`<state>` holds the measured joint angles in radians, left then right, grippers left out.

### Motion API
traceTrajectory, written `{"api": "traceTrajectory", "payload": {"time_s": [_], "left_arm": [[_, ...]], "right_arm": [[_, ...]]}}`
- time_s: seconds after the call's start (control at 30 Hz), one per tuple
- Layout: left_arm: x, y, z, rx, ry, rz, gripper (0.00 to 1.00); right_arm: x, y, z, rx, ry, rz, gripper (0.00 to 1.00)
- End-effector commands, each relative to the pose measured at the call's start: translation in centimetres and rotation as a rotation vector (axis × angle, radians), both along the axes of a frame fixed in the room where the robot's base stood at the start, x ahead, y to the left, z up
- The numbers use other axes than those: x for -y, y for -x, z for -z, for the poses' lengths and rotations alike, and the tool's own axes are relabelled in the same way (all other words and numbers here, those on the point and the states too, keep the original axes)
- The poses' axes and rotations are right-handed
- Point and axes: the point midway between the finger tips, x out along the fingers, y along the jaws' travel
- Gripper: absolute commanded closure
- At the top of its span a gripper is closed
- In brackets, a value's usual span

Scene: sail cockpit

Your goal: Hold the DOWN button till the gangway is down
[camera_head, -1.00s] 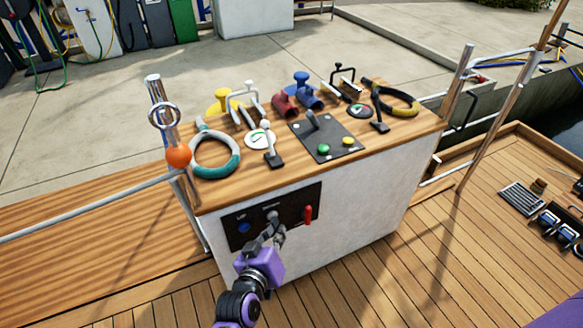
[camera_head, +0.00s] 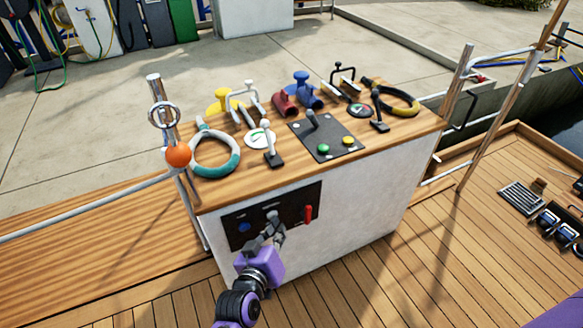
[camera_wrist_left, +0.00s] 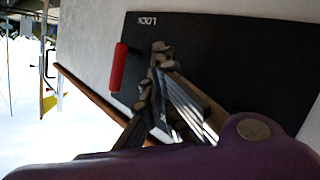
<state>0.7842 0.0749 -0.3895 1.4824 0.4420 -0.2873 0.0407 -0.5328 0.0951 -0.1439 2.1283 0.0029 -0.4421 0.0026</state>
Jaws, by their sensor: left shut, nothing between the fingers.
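A black control panel (camera_head: 247,233) is on the white front of the console. In the left wrist view the shut fingers (camera_wrist_left: 160,60) are close to the panel (camera_wrist_left: 235,60), beside the red lever (camera_wrist_left: 118,68). The fingers hide the DOWN button there. My right gripper is not in view.
The gangway cannot be made out.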

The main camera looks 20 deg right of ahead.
Motion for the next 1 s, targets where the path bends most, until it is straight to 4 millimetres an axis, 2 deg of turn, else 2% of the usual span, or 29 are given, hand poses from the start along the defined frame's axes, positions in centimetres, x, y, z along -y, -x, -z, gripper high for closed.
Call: {"api": "traceTrajectory", "payload": {"time_s": [0.73, 1.0], "left_arm": [[0.0, 0.0, -0.1, 0.001, 0.0, 0.0, 1.0], [0.0, 1.0, -0.2, 0.001, 0.0, 0.0, 1.0]], "right_arm": [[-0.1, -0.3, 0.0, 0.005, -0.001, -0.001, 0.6], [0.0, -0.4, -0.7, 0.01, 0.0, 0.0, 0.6]]}}
